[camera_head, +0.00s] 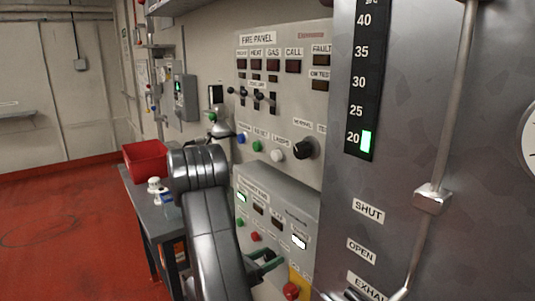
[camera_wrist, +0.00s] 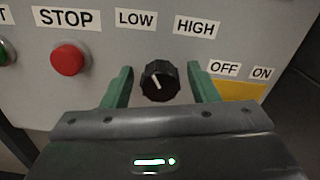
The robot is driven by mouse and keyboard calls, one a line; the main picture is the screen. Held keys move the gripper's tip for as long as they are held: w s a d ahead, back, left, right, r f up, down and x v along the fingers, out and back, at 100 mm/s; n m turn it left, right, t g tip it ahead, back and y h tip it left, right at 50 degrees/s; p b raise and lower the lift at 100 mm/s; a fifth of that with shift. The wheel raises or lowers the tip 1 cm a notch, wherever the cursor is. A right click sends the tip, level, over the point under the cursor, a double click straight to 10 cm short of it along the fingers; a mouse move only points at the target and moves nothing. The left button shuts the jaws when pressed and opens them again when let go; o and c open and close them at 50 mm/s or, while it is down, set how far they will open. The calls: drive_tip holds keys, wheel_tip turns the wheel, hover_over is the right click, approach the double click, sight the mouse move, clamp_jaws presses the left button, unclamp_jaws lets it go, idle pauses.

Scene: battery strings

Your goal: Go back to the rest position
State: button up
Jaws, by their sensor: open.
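My gripper (camera_wrist: 160,84) is open in the wrist view. Its two green fingers stand apart on either side of a black rotary knob (camera_wrist: 159,80) with a white pointer mark, below the labels LOW and HIGH. I cannot tell whether the fingers touch the knob. In the head view my dark arm reaches down in front of the lower control box, and my green gripper (camera_head: 264,268) is near the box's face. The knob is hidden there.
A red STOP button (camera_wrist: 70,59) is left of the knob. The fire panel (camera_head: 283,100) rises above the lower box. A grey steel cabinet with a handle rod (camera_head: 455,110) stands close on the right. A table (camera_head: 160,215) with a red bin (camera_head: 146,160) is left; the red floor is open.

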drive_tip(key=shift+a, duration=0.1)
drive_tip(key=b+v, duration=0.1)
drive_tip(key=v, duration=1.3)
drive_tip(key=p+x, duration=0.1)
drive_tip(key=x, duration=1.2)
drive_tip(key=shift+w+d, duration=0.15)
drive_tip(key=shift+d, duration=0.2)
drive_tip(key=shift+w+d+f, duration=0.1)
drive_tip(key=shift+w+d, duration=0.1)
drive_tip(key=shift+d, duration=0.05)
drive_tip(key=shift+s+a+m+b, duration=0.1)
drive_tip(key=shift+m+b, duration=0.75)
drive_tip(key=shift+m, duration=0.25)
drive_tip(key=m+b, duration=0.2)
drive_tip(key=m, duration=0.2)
drive_tip(key=m+b, duration=0.1)
drive_tip(key=m, duration=0.4)
